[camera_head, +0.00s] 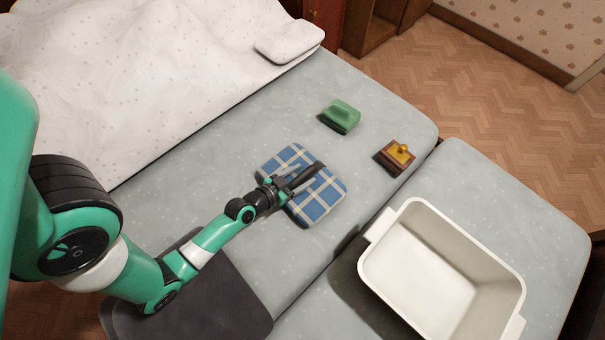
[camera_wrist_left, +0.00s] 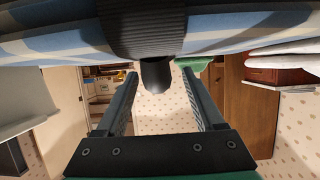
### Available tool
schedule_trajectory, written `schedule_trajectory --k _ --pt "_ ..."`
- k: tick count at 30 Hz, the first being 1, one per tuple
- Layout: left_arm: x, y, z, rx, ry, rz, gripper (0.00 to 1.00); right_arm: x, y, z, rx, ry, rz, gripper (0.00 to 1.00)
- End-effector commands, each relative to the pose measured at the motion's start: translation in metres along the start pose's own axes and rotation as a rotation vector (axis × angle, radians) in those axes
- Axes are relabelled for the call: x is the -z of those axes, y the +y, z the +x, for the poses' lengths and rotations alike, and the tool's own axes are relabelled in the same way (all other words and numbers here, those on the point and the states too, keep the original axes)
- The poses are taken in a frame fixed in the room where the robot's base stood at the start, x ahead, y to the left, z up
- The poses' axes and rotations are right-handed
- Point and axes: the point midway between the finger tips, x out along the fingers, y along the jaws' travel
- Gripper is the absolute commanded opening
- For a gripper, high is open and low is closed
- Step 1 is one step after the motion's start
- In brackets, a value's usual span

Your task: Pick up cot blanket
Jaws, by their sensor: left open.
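The cot blanket is most likely the folded blue and white plaid cloth (camera_head: 321,204) lying flat on the grey mattress in the head view. My left gripper (camera_head: 308,173) is over its middle, with its fingers open and nothing between them. I cannot tell whether the fingers touch the cloth. In the left wrist view, blue and white plaid cloth (camera_wrist_left: 60,42) crosses the top edge, and the open fingers (camera_wrist_left: 160,110) stand apart below it. Part of the cloth is hidden by the gripper. My right gripper is not in view.
A white bin (camera_head: 378,278) stands open and empty at the lower right. A green block-like object (camera_head: 340,117) and a brown and yellow object (camera_head: 396,156) lie beyond the cloth. A white speckled cover (camera_head: 130,85) and pillow (camera_head: 290,42) are at the upper left.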

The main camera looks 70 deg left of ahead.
Motion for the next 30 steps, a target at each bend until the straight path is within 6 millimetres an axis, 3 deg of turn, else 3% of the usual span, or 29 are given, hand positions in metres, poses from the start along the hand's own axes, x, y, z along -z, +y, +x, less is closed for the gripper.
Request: schedule_trajectory --k 6,7,18,30 --pt "-0.0004 0.0 0.0019 0.0 -0.001 -0.001 0.7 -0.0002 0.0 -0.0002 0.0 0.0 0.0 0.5" --pt "-0.0003 0.0 0.0019 0.0 -0.001 -0.001 0.66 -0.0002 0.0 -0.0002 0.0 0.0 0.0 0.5" --pt "-0.0004 -0.0001 0.0016 0.0 -0.001 -0.001 0.0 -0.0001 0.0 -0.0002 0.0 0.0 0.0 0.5" --pt "-0.0004 -0.0001 0.0015 0.0 -0.001 0.0 0.0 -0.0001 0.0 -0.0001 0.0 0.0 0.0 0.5"
